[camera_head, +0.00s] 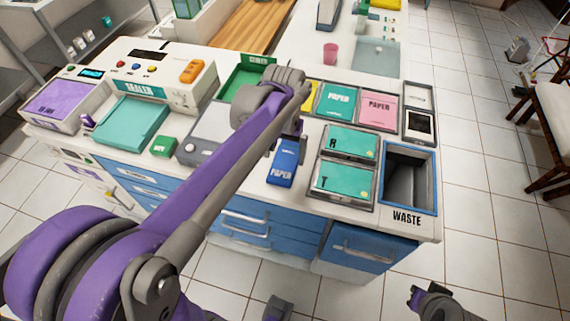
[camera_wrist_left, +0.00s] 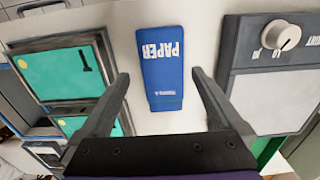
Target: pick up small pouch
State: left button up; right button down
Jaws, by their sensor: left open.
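In the left wrist view my left gripper (camera_wrist_left: 160,76) is open and empty, with one finger on each side of the pouch. Part of my right arm (camera_head: 432,300) shows at the lower right; its finger state is unclear.
Teal pouch trays (camera_head: 342,181) and a waste opening (camera_head: 424,178) are to the right. A grey device with a knob (camera_head: 205,140) and a small green box (camera_head: 164,146) are to the left. Bare counter surrounds the pouch's near end. Blue drawers (camera_head: 262,228) are below the front edge.

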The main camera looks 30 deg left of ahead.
aim_at(283, 168)
pick_arm(q)
notch_tip(283, 168, down, 5)
jog(key=shift+a+f, duration=0.1)
jog(key=shift+a, duration=0.05)
jog(key=c, duration=1.1)
jog(key=shift+c, duration=0.2)
